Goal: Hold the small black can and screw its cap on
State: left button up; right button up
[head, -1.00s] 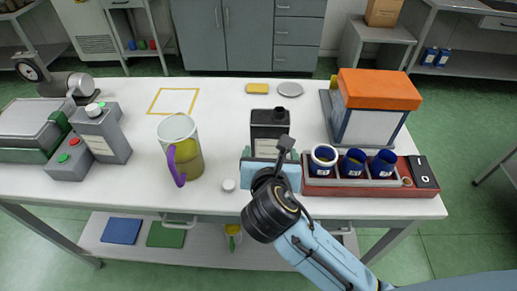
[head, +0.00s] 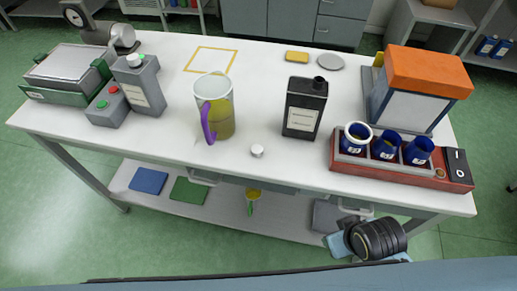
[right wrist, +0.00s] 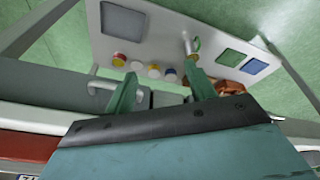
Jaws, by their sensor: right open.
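The small black can (head: 304,113) with a pale label stands upright on the white table, right of centre in the head view. Its dark neck (head: 319,82) shows no white cap on it. A small white cap (head: 257,151) lies on the table near the front edge, left of the can. My right gripper (head: 338,245) is in front of the table edge, apart from can and cap. In the right wrist view its two green fingers (right wrist: 161,82) are spread with nothing between them. My left gripper is not in view.
A jug (head: 222,115) with a purple handle stands left of the can. A red rack (head: 362,173) with blue cups and an orange-topped box (head: 428,72) are at right. A grey can (head: 140,88) stands at left. A lower shelf (head: 233,217) is under the table.

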notch_tip(320, 180, down, 13)
jog(key=s+m, duration=0.1)
jog(key=s, duration=0.1)
jog(key=s+d+f+g, duration=0.1)
jog(key=s+f, duration=0.8)
jog(key=f, duration=0.1)
jog(key=s+d+f+g, duration=0.1)
jog(key=s+d+f, duration=0.1)
jog(key=s+f, duration=0.7)
jog(key=shift+s+d+f+b, duration=0.2)
jog(key=shift+d+f+b, duration=0.05)
jog(key=shift+f+b, duration=0.2)
